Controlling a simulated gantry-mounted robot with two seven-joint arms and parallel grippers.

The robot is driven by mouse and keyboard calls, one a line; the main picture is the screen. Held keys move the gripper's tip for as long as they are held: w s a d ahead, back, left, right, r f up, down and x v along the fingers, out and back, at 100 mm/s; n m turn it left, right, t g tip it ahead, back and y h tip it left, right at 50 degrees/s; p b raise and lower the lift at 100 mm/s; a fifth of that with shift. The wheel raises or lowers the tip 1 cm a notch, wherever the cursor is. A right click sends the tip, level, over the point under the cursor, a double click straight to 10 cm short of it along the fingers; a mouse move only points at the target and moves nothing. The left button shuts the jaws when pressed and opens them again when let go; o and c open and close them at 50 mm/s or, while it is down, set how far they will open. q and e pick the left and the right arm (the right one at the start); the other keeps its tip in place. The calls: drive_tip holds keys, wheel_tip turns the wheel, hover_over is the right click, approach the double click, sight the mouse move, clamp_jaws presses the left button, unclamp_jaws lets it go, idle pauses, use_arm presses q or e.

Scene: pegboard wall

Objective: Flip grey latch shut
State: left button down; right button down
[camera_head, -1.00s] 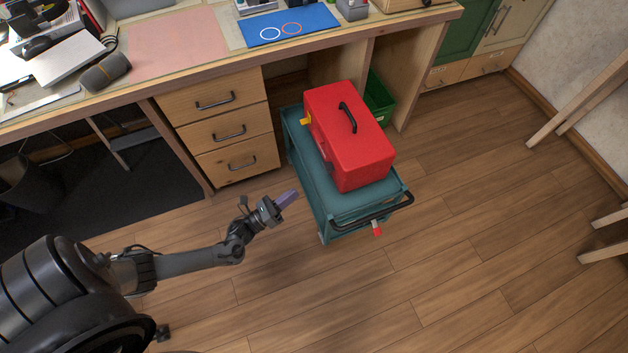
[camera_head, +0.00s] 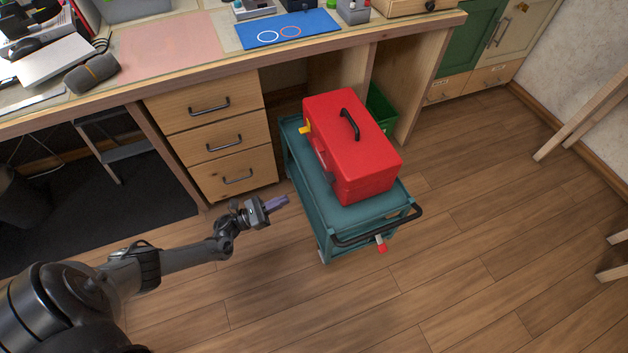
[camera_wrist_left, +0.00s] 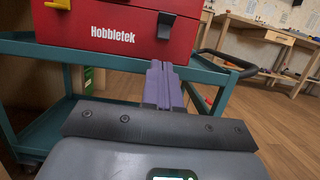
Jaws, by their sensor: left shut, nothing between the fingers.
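The red toolbox (camera_head: 352,145) stands on a teal cart, its lid down and its black handle on top. In the left wrist view, a dark grey latch (camera_wrist_left: 165,25) is on the toolbox's front face, right of the white "Hobbletek" lettering. I cannot tell how far it is turned. A yellow latch (camera_head: 305,128) is at the other end of that face; it also shows in the left wrist view (camera_wrist_left: 57,4). My left gripper (camera_head: 280,202) is shut and empty, its purple fingers (camera_wrist_left: 162,85) pointing at the cart, below and apart from the grey latch. My right gripper is out of view.
The teal cart (camera_head: 318,205) has a black push handle (camera_head: 378,232) with a red-tipped part below it. A desk with wooden drawers (camera_head: 222,145) stands behind, and a green bin (camera_head: 380,105) is beyond the cart. The wooden floor in front is clear.

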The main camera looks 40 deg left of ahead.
use_arm(q)
drive_tip(key=b, duration=0.2)
approach(326, 175)
drive_tip(key=w+d+f, duration=0.1)
drive_tip(key=w+f, duration=0.2)
drive_tip(key=shift+w+d+r, duration=0.2)
drive_tip(key=shift+w+r, duration=0.2)
drive_tip(key=shift+r, duration=0.05)
drive_tip(key=shift+w+d+r, duration=0.25)
drive_tip(key=shift+w+r, duration=0.15)
drive_tip(key=shift+r, duration=0.1)
drive_tip(key=shift+w+d+r, duration=0.1)
drive_tip(key=shift+w+r, duration=0.05)
drive_tip(key=shift+r, duration=0.25)
drive_tip(key=shift+w+r, duration=0.2)
drive_tip(key=shift+r, duration=0.25)
drive_tip(key=shift+w+d+r, duration=0.15)
